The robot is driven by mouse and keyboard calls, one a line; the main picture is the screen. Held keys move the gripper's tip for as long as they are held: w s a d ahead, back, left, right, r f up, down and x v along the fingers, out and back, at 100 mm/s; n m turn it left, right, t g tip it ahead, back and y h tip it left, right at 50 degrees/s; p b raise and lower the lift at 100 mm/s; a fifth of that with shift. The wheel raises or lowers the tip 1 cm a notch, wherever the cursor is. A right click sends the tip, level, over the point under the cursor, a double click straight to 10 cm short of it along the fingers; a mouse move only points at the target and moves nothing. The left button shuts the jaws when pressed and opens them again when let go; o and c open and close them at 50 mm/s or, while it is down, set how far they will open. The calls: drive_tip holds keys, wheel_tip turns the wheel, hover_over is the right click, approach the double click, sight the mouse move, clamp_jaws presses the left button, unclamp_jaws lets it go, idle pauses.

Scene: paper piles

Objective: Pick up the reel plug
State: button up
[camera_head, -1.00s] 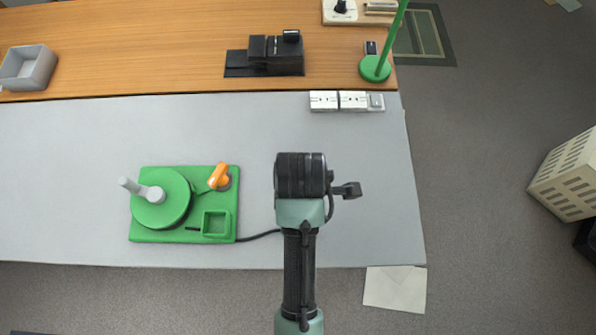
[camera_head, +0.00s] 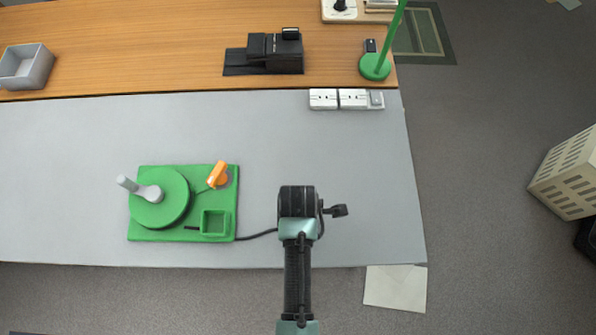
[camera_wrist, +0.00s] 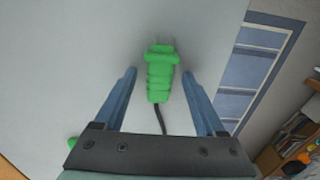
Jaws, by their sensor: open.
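The reel plug (camera_wrist: 159,76) is a green ribbed plug with pale prongs and a dark cord. In the wrist view it lies on the grey table between the two blue fingers of my gripper (camera_wrist: 160,75), which is open. I cannot tell whether either finger touches it. In the head view my arm hides the plug. The green reel base (camera_head: 182,204) with its round reel (camera_head: 160,206) and orange knob (camera_head: 218,173) sits left of my arm. Its dark cord (camera_head: 258,234) runs right, under my gripper.
A white power strip (camera_head: 346,99) lies at the back right of the grey table (camera_head: 90,130). A black device (camera_head: 270,54), a green stand (camera_head: 375,67) and a grey bin (camera_head: 26,68) stand on the wooden strip behind. The table right of my arm is clear.

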clamp_jaws()
idle(0.4)
